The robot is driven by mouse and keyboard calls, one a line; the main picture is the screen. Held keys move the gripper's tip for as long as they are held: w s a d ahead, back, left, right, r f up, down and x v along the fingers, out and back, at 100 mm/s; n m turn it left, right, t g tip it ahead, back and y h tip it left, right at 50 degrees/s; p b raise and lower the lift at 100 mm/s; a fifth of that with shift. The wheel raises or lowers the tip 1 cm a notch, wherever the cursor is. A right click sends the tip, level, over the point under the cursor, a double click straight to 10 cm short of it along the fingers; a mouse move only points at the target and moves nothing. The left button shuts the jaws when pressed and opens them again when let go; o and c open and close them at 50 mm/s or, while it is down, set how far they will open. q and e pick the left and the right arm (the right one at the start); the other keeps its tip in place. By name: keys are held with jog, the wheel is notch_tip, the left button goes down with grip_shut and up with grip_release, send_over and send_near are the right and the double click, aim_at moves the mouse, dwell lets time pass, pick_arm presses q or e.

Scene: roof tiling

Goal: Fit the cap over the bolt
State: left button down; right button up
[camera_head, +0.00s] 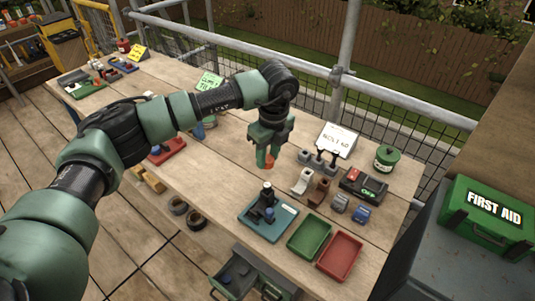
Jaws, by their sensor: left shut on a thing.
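My left gripper (267,148) hangs over the middle of the workbench, pointing down, shut on a small orange-red cap (265,159). The cap is held above the bench, apart from the things below. A black upright fixture (265,203) stands on a teal plate (283,223) below and in front of the gripper. The bolt cannot be clearly told apart at this size; it may be part of this dark fixture. My right gripper is not in view.
A green tray (310,236) and a red tray (340,256) lie right of the teal plate. Brown and white pieces, small blocks, a black box (363,185) and a green tin (386,158) stand behind them. A metal railing (300,60) runs along the back. An open drawer (240,279) juts out in front.

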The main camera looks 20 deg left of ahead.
pick_arm(q)
jog(key=b, duration=0.2)
send_over(267, 185)
jog(key=shift+d+f, duration=0.1)
jog(key=shift+f, duration=2.3)
jog(key=shift+f+b, duration=2)
jog(key=shift+f, duration=0.4)
jog(key=shift+f+b, duration=0.5)
jog(key=shift+b, duration=0.25)
jog(key=c, duration=0.9)
grip_release()
jog(key=shift+r+p, duration=1.85)
jog(key=shift+r, duration=1.7)
